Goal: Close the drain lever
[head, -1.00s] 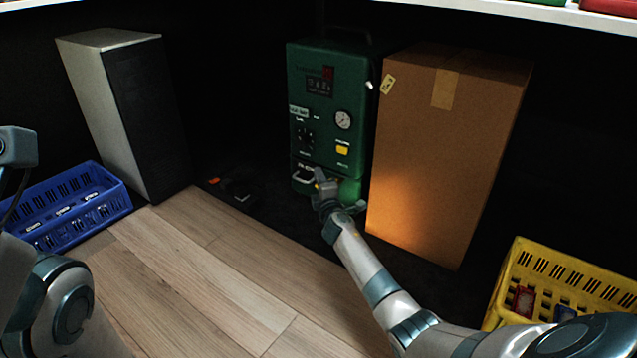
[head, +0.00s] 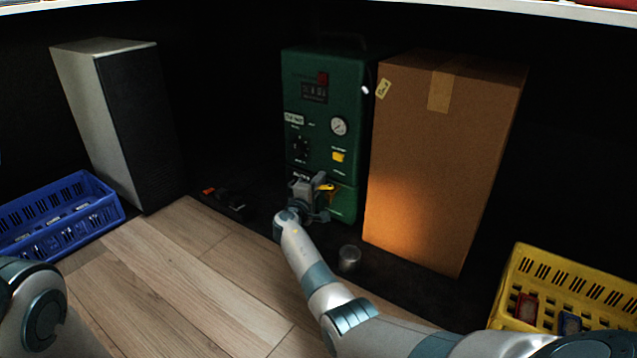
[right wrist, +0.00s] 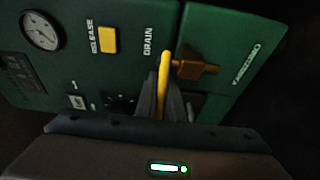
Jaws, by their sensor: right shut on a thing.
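The green machine (head: 322,120) stands against the dark back, with a gauge and a yellow button on its front. In the right wrist view, the yellow drain lever (right wrist: 164,72) sits beside the DRAIN label, on a brass valve (right wrist: 197,68). The lever lies crosswise to the valve body. My right gripper (right wrist: 165,100) is shut on the lever, with its fingers on either side. In the head view, my right gripper (head: 314,196) is at the machine's lower front, and some yellow of the lever (head: 327,187) shows beside it. My left gripper is out of view.
A cardboard box (head: 440,170) stands close on the machine's right. A small metal cup (head: 349,258) is on the floor near my right forearm.

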